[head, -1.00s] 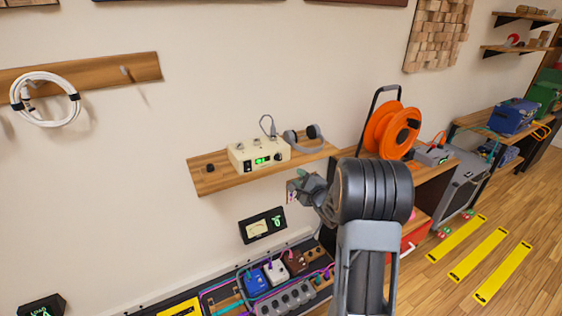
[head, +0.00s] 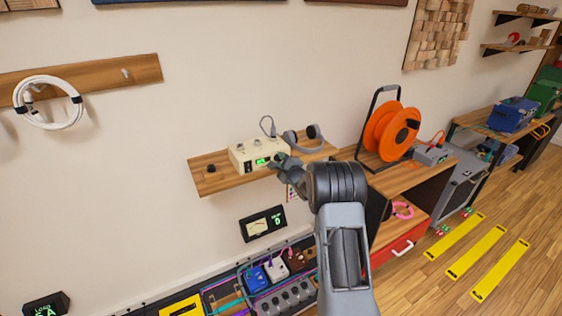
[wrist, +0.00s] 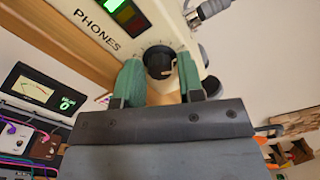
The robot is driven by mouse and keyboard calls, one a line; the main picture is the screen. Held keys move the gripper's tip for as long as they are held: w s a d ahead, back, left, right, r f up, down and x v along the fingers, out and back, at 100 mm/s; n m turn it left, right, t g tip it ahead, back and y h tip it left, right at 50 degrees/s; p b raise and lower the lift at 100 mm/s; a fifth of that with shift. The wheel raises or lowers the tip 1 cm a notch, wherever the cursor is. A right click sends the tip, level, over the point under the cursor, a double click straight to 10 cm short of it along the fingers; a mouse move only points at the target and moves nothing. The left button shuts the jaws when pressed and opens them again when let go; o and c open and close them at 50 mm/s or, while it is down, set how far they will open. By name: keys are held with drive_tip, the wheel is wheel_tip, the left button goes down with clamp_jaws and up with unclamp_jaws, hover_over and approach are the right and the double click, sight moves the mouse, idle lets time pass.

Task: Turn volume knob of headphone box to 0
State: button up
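The cream headphone box (head: 245,153) sits on a wooden wall shelf, with a lit green display on its front. In the wrist view, its front (wrist: 150,30) shows the word PHONES and a black volume knob (wrist: 158,62) with a pale pointer mark. My gripper (wrist: 160,70) has its green fingers one on each side of the knob. Narrow gaps seem to remain beside the knob; I cannot make out firm contact. In the head view my gripper (head: 284,163) is at the box's right front and hides the knob.
Grey headphones (head: 303,138) lie on the shelf (head: 215,180) right of the box. A wall meter (head: 263,224) hangs below; its green readout looks like 0 in the wrist view (wrist: 66,104). A pedalboard is lower down. An orange cable reel (head: 390,130) stands right.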

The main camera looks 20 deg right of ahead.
drive_tip(key=c, duration=0.6)
drive_tip(key=shift+c, duration=0.2)
